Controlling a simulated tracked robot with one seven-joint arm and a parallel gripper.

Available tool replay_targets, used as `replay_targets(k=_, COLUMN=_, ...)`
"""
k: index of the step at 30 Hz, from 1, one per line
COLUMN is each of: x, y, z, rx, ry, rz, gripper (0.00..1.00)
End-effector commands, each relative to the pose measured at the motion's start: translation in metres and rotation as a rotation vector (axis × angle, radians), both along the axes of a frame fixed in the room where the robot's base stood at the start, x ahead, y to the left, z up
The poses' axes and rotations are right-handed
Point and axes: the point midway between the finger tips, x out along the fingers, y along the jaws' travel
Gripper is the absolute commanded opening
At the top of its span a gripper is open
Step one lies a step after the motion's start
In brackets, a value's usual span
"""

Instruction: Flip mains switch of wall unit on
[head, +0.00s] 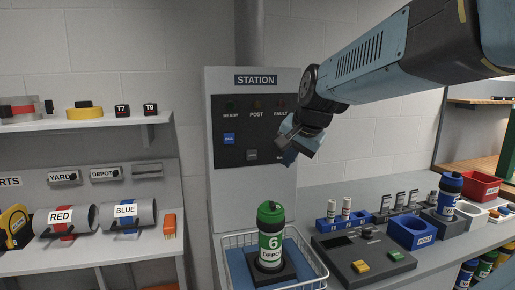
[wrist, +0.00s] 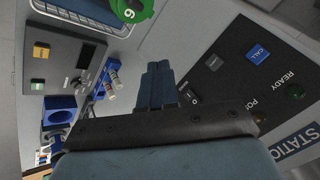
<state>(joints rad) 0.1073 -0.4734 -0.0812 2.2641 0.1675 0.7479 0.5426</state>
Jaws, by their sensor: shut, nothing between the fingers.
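The wall unit (head: 222,185), marked STATION, stands in the middle of the head view with a dark control panel (head: 240,120). In the wrist view the panel (wrist: 235,80) is on the right, and a small dark rocker switch with a light mark (wrist: 191,97) shows at its edge, just right of my fingers. In the head view my gripper hides that spot. My gripper (head: 287,158) is shut and empty in front of the panel's lower right part. Its fingertips (wrist: 157,68) are close to the switch; I cannot tell whether they touch it. The switch's position is unclear.
The panel has a blue CALL button (head: 229,139) and dim READY, POST and FAULT lamps. Below stands a green canister (head: 271,240) in a wire basket (head: 319,277). A grey console (head: 362,262) and blue tube racks (head: 343,221) are on the right counter; shelves are left.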

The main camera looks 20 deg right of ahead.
Motion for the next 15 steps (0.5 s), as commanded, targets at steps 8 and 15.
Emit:
replay_targets(k=8, x=0.072, y=-0.054, z=0.021, rx=0.245, ry=-0.062, rz=-0.368, gripper=0.0)
replay_targets(k=15, x=0.111, y=-0.091, z=0.03, rx=0.393, ry=-0.11, rz=-0.586, gripper=0.0)
